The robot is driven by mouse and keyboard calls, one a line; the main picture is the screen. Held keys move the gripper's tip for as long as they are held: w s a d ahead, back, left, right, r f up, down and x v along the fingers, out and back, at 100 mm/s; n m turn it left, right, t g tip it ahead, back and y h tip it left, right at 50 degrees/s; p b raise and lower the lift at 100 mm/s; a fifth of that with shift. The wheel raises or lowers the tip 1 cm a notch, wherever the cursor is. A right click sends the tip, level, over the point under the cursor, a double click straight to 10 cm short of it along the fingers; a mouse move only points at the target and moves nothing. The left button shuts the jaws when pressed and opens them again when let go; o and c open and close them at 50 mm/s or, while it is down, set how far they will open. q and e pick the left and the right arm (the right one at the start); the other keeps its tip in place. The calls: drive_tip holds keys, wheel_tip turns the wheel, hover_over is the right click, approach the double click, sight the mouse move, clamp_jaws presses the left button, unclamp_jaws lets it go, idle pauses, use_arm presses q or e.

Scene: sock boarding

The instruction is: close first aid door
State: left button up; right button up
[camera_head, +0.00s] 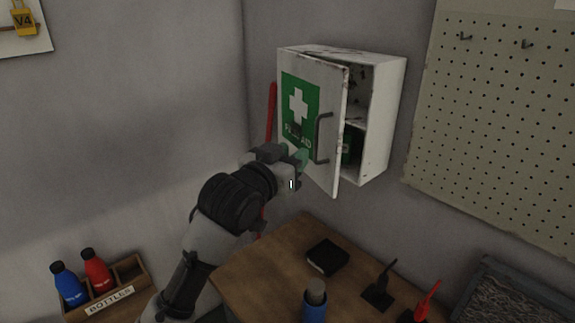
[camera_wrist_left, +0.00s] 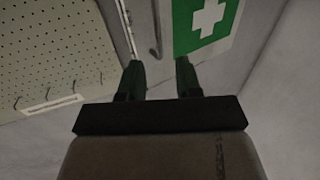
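The white first aid cabinet (camera_head: 382,120) hangs on the wall near the corner. Its door (camera_head: 333,90) stands partly open, with a gap along the right side that shows the shelf inside. The door bears a green sign with a white cross (camera_head: 298,104) and a dark bar handle (camera_head: 321,138). My left gripper (camera_head: 300,158) is at the lower part of the door, left of the handle. In the left wrist view its two fingers (camera_wrist_left: 160,80) are apart with nothing between them, and the green sign (camera_wrist_left: 207,22) is just beyond. Whether they touch the door I cannot tell. My right gripper is not in view.
A wooden table (camera_head: 262,268) stands below the cabinet, with a black box (camera_head: 328,257), a blue bottle (camera_head: 314,304) and small stands on it. A bottle crate (camera_head: 132,274) is at lower left. A pegboard (camera_head: 500,110) hangs to the right.

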use_arm(q)
drive_tip(key=shift+s+a, duration=0.3)
drive_tip(key=shift+s, duration=0.15)
